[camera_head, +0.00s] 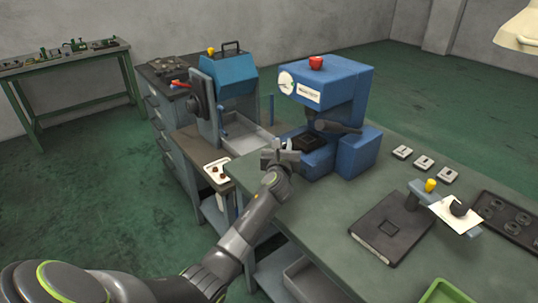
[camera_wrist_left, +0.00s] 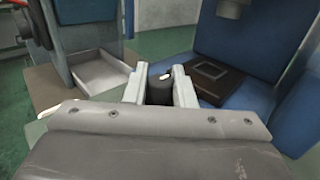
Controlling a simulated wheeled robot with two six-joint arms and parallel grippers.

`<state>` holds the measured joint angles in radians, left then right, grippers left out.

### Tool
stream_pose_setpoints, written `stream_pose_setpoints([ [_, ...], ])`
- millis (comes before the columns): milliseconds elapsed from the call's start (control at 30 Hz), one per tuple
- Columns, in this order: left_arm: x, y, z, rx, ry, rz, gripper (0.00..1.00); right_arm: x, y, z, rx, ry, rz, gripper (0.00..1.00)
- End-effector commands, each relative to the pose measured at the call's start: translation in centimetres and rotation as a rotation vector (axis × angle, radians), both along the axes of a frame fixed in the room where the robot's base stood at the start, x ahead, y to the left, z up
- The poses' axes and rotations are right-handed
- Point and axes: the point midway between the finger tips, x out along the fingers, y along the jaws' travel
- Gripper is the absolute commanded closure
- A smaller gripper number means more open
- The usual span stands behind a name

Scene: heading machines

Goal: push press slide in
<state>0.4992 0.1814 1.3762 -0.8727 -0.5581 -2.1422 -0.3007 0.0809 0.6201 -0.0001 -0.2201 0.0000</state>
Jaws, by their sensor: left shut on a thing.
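The blue press (camera_head: 350,110) stands on the green bench with a red knob on top. Its dark slide plate (camera_head: 309,142) lies at the front opening, and it also shows in the wrist view (camera_wrist_left: 214,78) with a square recess. My left gripper (camera_head: 281,154) is at the plate's near left side. In the wrist view my left gripper (camera_wrist_left: 159,90) is shut on a dark rounded handle (camera_wrist_left: 159,86) between its pale fingers. Whether the handle joins the plate is hidden. My right gripper is not in view.
A second blue-topped machine (camera_head: 228,75) with a grey tray (camera_head: 248,139) stands to the left. A dark flat plate (camera_head: 392,228), a yellow-knobbed stand (camera_head: 430,186), small white switches (camera_head: 423,161) and a green tray (camera_head: 447,292) lie on the bench to the right.

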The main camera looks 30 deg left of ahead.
Motion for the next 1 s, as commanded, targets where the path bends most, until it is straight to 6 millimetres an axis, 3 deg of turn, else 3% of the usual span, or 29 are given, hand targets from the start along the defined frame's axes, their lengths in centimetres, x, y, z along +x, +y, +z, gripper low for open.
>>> stream_pose_setpoints([
  [433,0.94,-0.48,0.16,0.0,-0.002,-0.002,1.0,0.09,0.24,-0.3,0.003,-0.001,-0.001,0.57],
  [467,0.95,-0.48,0.17,0.0,-0.002,-0.002,0.73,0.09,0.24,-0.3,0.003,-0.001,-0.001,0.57],
  [600,0.92,-0.45,0.12,-0.001,-0.001,-0.001,0.57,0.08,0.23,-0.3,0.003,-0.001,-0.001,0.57],
  [1000,0.21,-0.71,-0.01,0.001,0.001,0.0,0.57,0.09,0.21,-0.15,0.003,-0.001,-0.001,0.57],
])
